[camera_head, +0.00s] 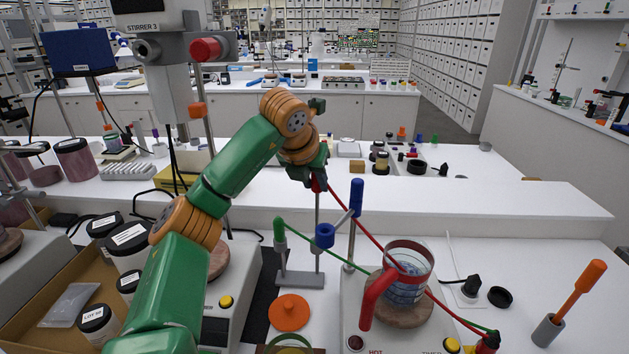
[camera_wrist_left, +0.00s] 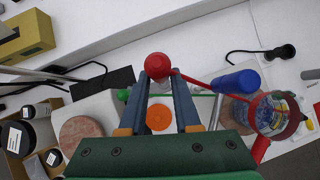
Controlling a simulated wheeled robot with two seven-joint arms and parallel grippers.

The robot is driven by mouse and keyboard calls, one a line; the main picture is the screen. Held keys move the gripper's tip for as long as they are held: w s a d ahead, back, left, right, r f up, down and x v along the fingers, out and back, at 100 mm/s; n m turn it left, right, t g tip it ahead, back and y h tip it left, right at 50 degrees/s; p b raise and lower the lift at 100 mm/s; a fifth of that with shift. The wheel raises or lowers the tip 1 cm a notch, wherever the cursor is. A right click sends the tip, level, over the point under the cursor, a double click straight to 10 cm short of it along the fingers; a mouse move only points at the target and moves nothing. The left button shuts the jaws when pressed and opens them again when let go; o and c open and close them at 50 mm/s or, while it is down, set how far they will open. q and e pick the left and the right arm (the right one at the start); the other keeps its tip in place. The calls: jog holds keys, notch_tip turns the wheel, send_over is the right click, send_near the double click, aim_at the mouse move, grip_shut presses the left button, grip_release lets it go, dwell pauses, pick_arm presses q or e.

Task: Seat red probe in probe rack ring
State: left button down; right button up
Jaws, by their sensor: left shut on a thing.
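My left gripper (camera_head: 316,178) is shut on the red probe, above and behind the hotplate. In the wrist view the probe's round red head (camera_wrist_left: 158,66) sits between the fingertips of my left gripper (camera_wrist_left: 160,78). A red cable runs from it toward the lower right, passing the beaker. The probe rack (camera_head: 300,278), a grey base with an upright rod, stands below the gripper. The green probe (camera_head: 279,231) stands at its left side. My right gripper is out of view.
A glass beaker (camera_head: 408,272) with a red handle stands on the hotplate (camera_head: 355,310), right of the rack. A blue-topped rod (camera_head: 356,198) rises close by. An orange disc (camera_head: 289,312) lies in front of the rack. Jars in a box (camera_head: 60,336) stand left.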

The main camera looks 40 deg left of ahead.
pick_arm(q)
notch_tip(320, 180, down, 14)
jog(key=b, duration=1.1)
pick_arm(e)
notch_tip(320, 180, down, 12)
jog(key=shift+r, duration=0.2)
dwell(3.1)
pick_arm(q)
jog(key=c, duration=0.5)
grip_release()
jog(key=shift+f, duration=0.1)
jog(key=shift+c, duration=0.2)
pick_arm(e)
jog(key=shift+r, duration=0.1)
